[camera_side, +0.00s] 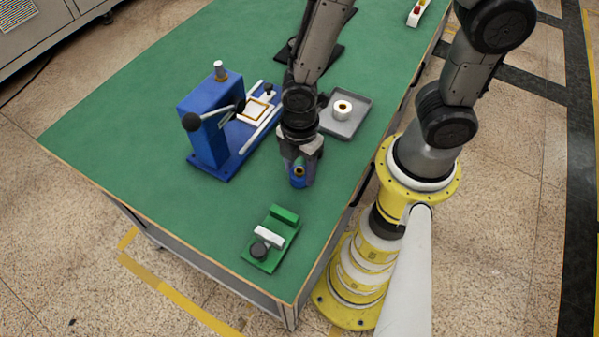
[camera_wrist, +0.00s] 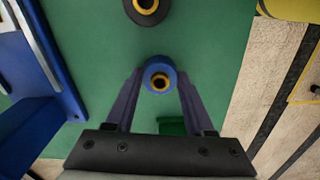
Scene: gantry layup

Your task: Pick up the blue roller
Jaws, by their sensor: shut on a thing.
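The blue roller (camera_side: 298,183) is a short upright cylinder with a yellow ring around a dark centre hole. It also shows in the wrist view (camera_wrist: 152,70), between the two dark fingertips. My gripper (camera_side: 298,174) points down and is shut on the roller, with one finger on each side. It also shows in the wrist view (camera_wrist: 159,82). The roller is at or just above the green table top, and I cannot tell whether it touches it.
A blue press (camera_side: 207,135) with a lever stands left. A green fixture (camera_side: 284,215) lies in front. A grey tray (camera_side: 360,125) holds a white roller (camera_side: 342,109). A dark roller with a yellow ring (camera_wrist: 147,12) shows in the wrist view. The table (camera_side: 110,130) is clear at far left.

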